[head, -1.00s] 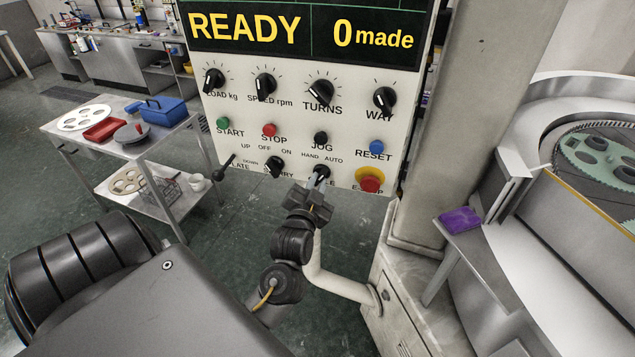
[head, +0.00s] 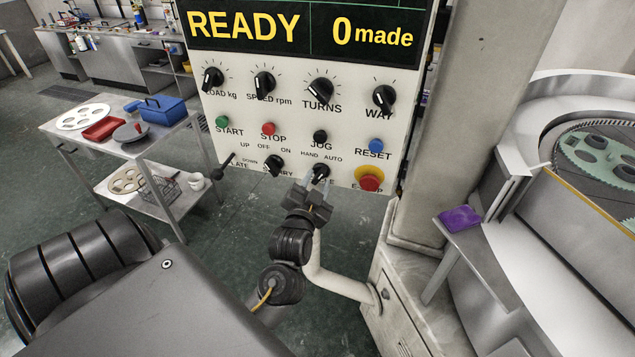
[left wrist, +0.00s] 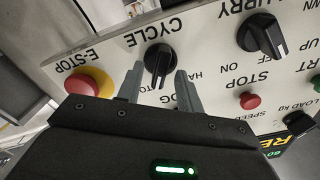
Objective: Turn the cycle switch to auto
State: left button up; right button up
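The cycle switch (head: 320,170) is a black knob on the lower right of the cream control panel, below the HAND and AUTO labels. In the left wrist view the knob (left wrist: 160,61) shows upside down, beside the word CYCLE. My left gripper (head: 318,184) is at the knob from below. In the left wrist view its two grey fingers (left wrist: 158,88) are apart, one on each side of the knob, with gaps visible. My right gripper is not in view.
The red E-STOP button (head: 369,182) on its yellow ring is close to the right of the switch. The slurry switch (head: 274,165) is to the left, and the black JOG button (head: 320,137) is above. A pale bent pipe (head: 335,284) runs below the panel.

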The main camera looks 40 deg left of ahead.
pick_arm(q)
jog(key=b+v, duration=0.3)
jog(key=v, duration=0.7)
jog(key=shift+s, duration=0.15)
jog(key=shift+d, duration=0.15)
